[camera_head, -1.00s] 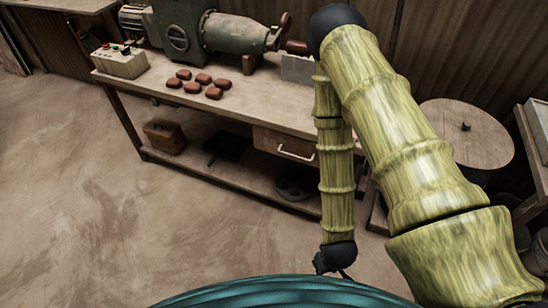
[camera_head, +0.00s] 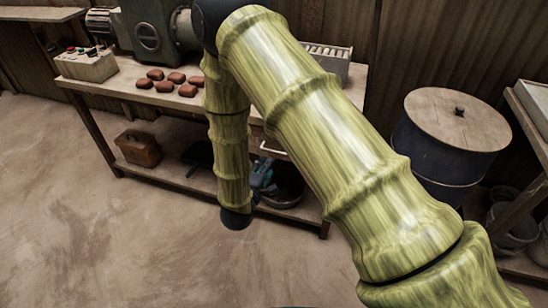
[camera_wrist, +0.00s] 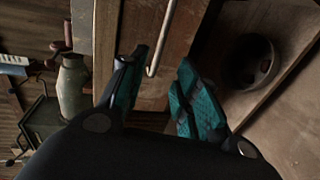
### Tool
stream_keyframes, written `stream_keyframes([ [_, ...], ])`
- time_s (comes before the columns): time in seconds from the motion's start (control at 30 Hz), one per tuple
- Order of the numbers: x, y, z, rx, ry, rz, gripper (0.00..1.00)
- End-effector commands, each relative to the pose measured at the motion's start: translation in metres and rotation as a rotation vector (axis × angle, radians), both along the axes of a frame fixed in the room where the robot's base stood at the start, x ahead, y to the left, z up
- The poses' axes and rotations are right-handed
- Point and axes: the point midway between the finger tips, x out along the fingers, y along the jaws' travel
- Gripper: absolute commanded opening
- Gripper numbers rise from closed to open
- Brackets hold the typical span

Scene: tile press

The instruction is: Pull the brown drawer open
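The brown drawer (camera_wrist: 184,22) hangs under the bench top, its front partly hidden by my arm in the head view. It looks shut. Its pale bar handle (camera_wrist: 163,38) shows in the wrist view and just right of my forearm in the head view (camera_head: 272,152). My gripper (camera_wrist: 161,60) is open, its two teal fingers apart, with the handle's near end between them in the picture. I cannot tell whether the fingers touch the handle. In the head view my gripper (camera_head: 263,178) is partly hidden by my arm, just below the handle.
The bench (camera_head: 84,84) carries several red-brown pieces (camera_head: 164,86), a control box (camera_head: 86,65) and a green press (camera_head: 146,35). A dark bowl (camera_head: 287,188) and a brown box (camera_head: 138,149) sit on its lower shelf. A lidded drum (camera_head: 450,150) stands right. Floor in front is clear.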

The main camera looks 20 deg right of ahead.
Motion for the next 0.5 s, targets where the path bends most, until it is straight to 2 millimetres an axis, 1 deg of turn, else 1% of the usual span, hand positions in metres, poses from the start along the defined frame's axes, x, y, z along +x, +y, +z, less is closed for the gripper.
stream_keyframes([
  [0.17,0.010,-0.006,-0.001,-0.012,-0.002,-0.004,0.32],
  [0.27,0.021,-0.014,-0.004,-0.010,-0.002,-0.005,0.32],
  [0.5,0.053,-0.036,-0.012,-0.009,-0.002,-0.005,0.32],
])
